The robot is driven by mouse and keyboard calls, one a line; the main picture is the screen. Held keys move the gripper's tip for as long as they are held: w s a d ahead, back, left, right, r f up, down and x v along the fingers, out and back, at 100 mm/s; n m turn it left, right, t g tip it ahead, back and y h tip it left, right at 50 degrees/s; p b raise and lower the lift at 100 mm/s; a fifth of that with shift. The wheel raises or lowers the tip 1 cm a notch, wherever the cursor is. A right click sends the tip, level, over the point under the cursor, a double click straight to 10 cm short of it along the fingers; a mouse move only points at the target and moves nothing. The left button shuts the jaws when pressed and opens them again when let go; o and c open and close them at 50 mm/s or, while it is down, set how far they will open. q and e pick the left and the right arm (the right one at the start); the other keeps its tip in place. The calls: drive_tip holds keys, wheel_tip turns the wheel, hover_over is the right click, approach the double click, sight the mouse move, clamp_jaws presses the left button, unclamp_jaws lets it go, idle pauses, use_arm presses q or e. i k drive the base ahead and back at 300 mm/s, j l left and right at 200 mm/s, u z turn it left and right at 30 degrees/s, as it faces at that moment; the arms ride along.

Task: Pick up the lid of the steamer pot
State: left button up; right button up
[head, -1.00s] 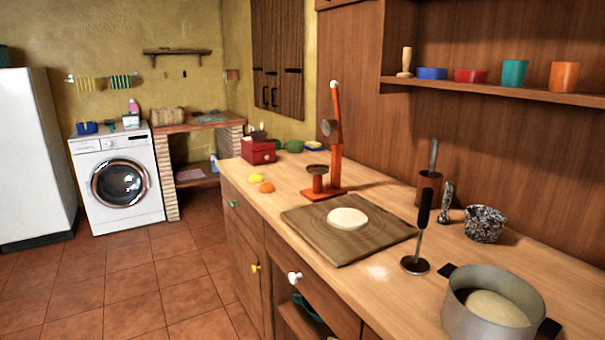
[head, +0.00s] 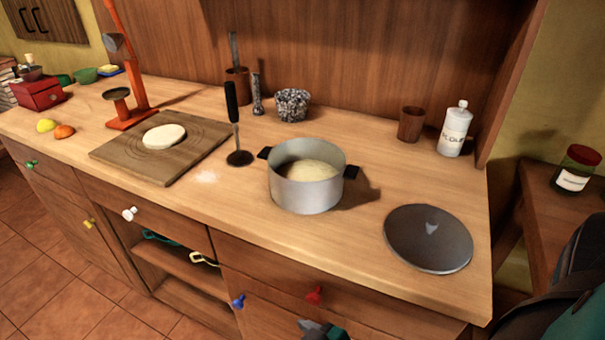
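The lid (head: 429,238) is a round, dark grey metal disc with a small pale grey handle in its middle. It lies on the counter near the front right corner, right of the pot and apart from it. The steamer pot (head: 306,192) is a grey metal pot with dark side handles. It stands uncovered with a pale, dough-like mass inside. Part of my arm shows at the right edge, and a small dark and teal part of me shows at the bottom edge. No gripper fingers can be made out, and nothing touches the lid.
A ladle (head: 235,130) stands left of the pot, beside a board (head: 195,150) with flat dough (head: 164,136). A brown cup (head: 411,124) and white bottle (head: 454,130) stand behind the lid. The counter around the lid is clear. Coloured drawer knobs stick out below.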

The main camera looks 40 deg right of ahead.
sight(429, 239)
drive_tip(key=z, duration=1.95)
